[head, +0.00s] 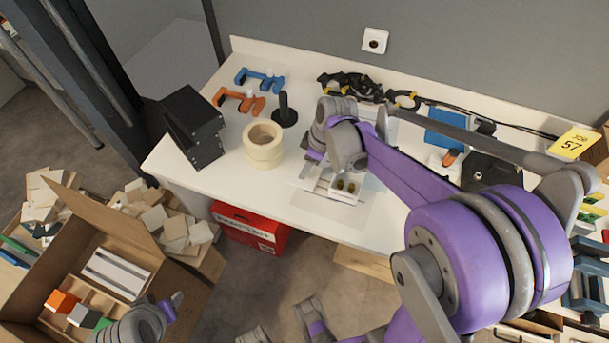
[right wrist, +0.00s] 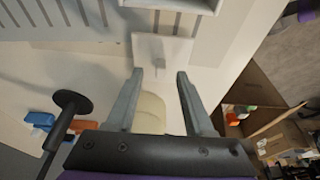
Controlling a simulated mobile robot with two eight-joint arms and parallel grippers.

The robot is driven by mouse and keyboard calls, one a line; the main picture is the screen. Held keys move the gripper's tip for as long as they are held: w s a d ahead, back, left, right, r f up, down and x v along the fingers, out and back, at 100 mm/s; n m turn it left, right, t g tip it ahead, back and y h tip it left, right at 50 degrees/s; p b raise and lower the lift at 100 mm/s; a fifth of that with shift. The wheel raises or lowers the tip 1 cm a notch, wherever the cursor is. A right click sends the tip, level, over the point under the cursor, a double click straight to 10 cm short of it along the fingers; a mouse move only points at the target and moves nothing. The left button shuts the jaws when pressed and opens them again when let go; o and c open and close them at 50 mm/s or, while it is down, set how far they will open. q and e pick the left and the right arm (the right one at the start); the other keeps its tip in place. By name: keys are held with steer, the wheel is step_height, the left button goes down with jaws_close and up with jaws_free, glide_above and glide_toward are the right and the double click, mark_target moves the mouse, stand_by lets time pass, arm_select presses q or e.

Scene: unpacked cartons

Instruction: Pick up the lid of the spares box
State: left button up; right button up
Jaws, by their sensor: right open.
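A white box (head: 346,196) stands on the white table under my right arm, with small brass-coloured round parts in it. In the right wrist view, a pale flat panel with a small raised tab (right wrist: 160,50) lies just beyond my right gripper (right wrist: 160,74); it looks like the lid. Part of the white box (right wrist: 172,4) shows above it. My right gripper is open, with nothing visibly held and the tab ahead of the gap between its fingers. In the head view my right arm hides much of the box and lid. My left gripper (head: 172,302) is low by the carton, its jaws unclear.
Cream tape rolls (head: 263,147), a black post on a round base (head: 284,112), black boxes (head: 194,128) and orange and blue tools stand left of the arm. A carton (head: 182,290) and red box (head: 250,232) are on the floor. Cables lie along the table's back.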

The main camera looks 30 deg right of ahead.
steer(key=shift+w+a+f, duration=0.15)
steer(key=shift+f, duration=0.55)
jaws_close()
